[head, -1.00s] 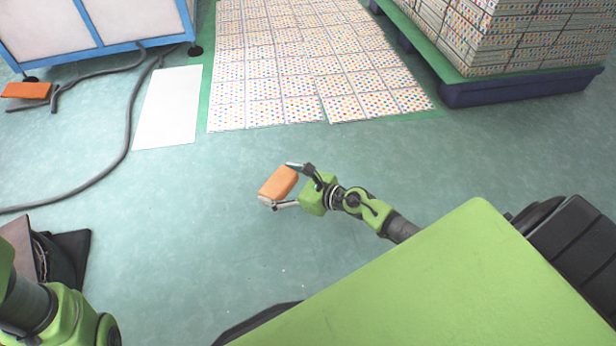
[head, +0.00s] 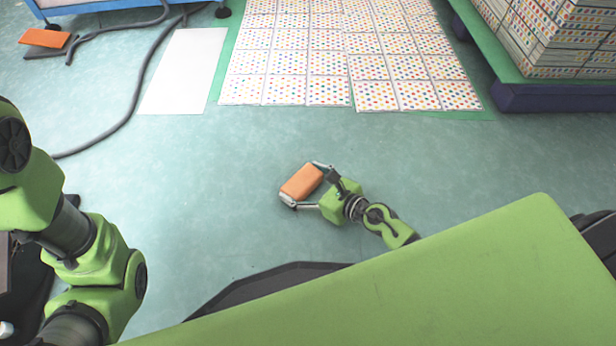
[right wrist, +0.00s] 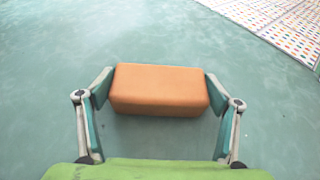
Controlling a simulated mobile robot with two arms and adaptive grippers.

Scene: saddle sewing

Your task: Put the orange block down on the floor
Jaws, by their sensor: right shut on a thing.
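The orange block (head: 302,181) is a rounded brick shape near the middle of the head view, between the fingers of my right gripper (head: 306,186). The right wrist view shows the block (right wrist: 160,90) gripped at its two ends by the finger pads of the right gripper (right wrist: 159,95). The teal floor (head: 210,190) lies below and around it. I cannot tell whether the block touches the floor or is held just above it. My left arm shows at the left edge of the head view, but its gripper is not visible.
Dotted sheets (head: 330,60) lie on the floor ahead, with a white sheet (head: 184,70) left of them. A hose (head: 128,105) runs along the left. A loaded pallet (head: 550,95) stands at the far right. Another orange item (head: 45,38) lies far left. Floor around the block is clear.

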